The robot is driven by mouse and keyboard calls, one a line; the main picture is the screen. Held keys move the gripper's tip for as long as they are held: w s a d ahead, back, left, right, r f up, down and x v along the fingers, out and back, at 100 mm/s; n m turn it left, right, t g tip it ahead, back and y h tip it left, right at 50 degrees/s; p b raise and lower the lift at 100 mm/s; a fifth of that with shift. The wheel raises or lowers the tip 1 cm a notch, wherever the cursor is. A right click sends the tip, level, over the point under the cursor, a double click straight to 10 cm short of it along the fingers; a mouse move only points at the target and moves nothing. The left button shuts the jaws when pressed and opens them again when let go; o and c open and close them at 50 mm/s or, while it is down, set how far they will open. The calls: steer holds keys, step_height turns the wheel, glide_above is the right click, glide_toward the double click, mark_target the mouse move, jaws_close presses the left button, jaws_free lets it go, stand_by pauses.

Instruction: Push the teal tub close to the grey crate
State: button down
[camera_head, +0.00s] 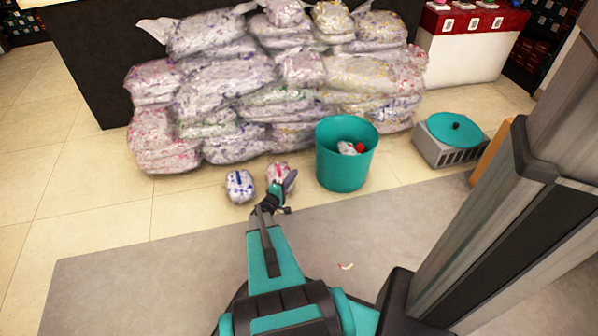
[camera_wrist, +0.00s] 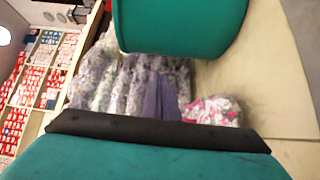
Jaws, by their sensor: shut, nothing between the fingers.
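The teal tub (camera_head: 343,172) stands upright on the tiled floor, in front of a pile of bags, with a whitish packet and a red thing inside. The grey crate (camera_head: 437,151) stands to its right, a floor gap between them, with a round teal lid (camera_head: 455,130) on top. My gripper (camera_head: 290,182) is shut and empty, low to the left of the tub and apart from it in the head view. In the wrist view the tub (camera_wrist: 180,25) fills the upper middle, and the slim shut fingers (camera_wrist: 164,92) show below it.
A blue-marked bag (camera_head: 240,186) and a pink-marked bag (camera_head: 279,173) lie on the floor by my gripper. Stacked bags (camera_head: 235,95) stand behind the tub. An orange thing (camera_head: 492,152) is right of the crate. A grey mat (camera_head: 150,275) covers the near floor, holding a small scrap (camera_head: 346,266).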

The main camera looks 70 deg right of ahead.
steer(key=s+d+b, duration=0.4)
steer(key=d+b, duration=0.2)
steer(key=d, duration=0.5)
steer(key=shift+d, duration=0.4)
steer(key=shift+s+d, duration=0.1)
steer(key=shift+d, duration=0.05)
